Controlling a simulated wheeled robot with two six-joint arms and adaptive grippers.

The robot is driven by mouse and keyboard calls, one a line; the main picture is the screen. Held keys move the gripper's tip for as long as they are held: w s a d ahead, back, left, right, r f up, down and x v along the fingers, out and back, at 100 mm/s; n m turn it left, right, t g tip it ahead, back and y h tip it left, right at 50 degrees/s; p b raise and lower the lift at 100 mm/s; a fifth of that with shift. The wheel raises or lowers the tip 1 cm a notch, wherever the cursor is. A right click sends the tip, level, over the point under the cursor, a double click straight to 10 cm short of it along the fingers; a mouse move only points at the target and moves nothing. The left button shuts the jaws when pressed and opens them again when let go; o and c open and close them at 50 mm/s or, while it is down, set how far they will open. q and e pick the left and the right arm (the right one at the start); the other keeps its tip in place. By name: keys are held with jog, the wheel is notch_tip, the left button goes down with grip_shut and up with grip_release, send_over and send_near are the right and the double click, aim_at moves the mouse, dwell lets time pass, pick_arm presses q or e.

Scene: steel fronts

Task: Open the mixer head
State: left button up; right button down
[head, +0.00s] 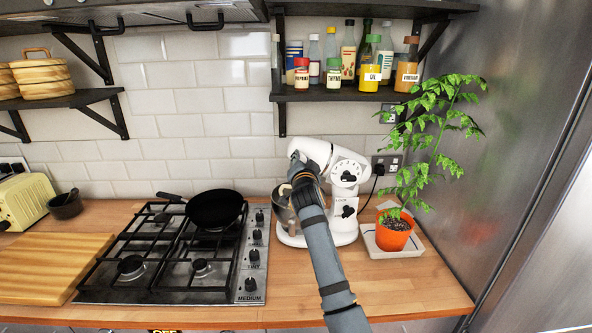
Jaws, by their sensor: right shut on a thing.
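A white stand mixer (345,215) stands on the wooden counter, right of the hob. Its head (322,150) is at the top, and it looks tilted up somewhat at the left end. The steel bowl (284,208) shows partly at the left, behind my arm. My right gripper (303,172) is at the left front of the mixer head and is shut on it; my wrist hides the fingertips and the exact contact. My left gripper is not in view.
A gas hob (185,250) with a black pan (215,208) lies left of the mixer. A potted plant (394,232) on a tray (372,238) stands close on the right. A bottle shelf (350,97) hangs above. Counter in front of the mixer is clear.

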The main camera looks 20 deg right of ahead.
aim_at(317, 145)
jog(key=s+d+r+m+b, duration=0.1)
jog(key=s+d+r+m, duration=0.1)
jog(key=d+r+m, duration=0.4)
jog(key=shift+s+d+r+m, duration=0.3)
jog(key=shift+d+r, duration=0.25)
jog(key=shift+d, duration=1.05)
jog(key=c, duration=1)
grip_release()
jog(key=shift+a, duration=0.1)
jog(key=shift+c, duration=0.2)
jog(key=v, duration=1.2)
